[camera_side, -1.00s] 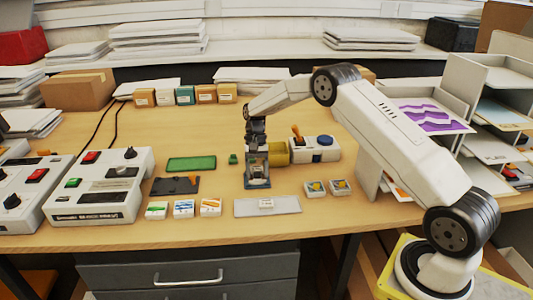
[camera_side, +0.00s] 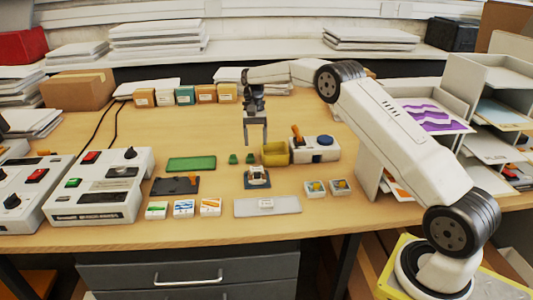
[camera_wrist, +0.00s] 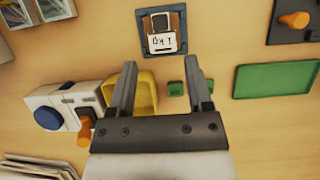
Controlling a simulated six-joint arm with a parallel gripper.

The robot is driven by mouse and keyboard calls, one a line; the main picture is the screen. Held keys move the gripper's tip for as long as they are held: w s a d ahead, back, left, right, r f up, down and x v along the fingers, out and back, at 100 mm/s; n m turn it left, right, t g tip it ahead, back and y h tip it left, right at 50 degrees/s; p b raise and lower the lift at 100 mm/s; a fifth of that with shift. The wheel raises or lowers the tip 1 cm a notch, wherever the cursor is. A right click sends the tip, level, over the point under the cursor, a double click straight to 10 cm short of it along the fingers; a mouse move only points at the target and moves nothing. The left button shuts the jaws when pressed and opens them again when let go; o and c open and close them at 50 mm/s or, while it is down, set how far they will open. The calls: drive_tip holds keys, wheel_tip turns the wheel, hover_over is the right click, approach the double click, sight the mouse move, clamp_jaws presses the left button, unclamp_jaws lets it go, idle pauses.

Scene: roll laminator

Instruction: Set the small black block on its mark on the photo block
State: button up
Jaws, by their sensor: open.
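A white block (camera_wrist: 160,42) with dark lettering sits in a dark blue tray (camera_wrist: 181,28) at the top of the wrist view. A small black piece (camera_wrist: 160,22) shows at this block; I cannot tell its exact seating on any mark. In the side view the white block (camera_side: 257,180) and its tray stand at mid-table. My gripper (camera_side: 256,143) is open, empty and raised clear above and behind the tray. In the wrist view my two fingers (camera_wrist: 160,68) are spread apart, with bare wood between their tips.
A yellow bin (camera_side: 275,154) and a white box with orange lever (camera_side: 318,150) stand behind right. Two small green blocks (camera_side: 249,158) and a green mat (camera_side: 191,163) lie behind left. Several picture tiles (camera_side: 183,208) and a pale plate (camera_side: 268,207) are in front.

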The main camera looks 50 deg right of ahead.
drive_tip(key=shift+v, duration=1.15)
drive_tip(key=s+a+f+n+t+h, duration=0.1)
drive_tip(key=s+a+n+t, duration=0.1)
drive_tip(key=s+a, duration=0.3)
drive_tip(key=s+a+f+n+t+h, duration=0.1)
drive_tip(key=s+a+n, duration=0.3)
drive_tip(key=s, duration=0.9)
drive_tip(key=s+a+f+n+t+h, duration=0.1)
drive_tip(key=s+a+n+t, duration=0.1)
drive_tip(key=s+a, duration=0.4)
drive_tip(key=s+n, duration=0.1)
drive_tip(key=s, duration=0.2)
drive_tip(key=shift+f+t, duration=0.25)
drive_tip(key=shift+t, duration=0.15)
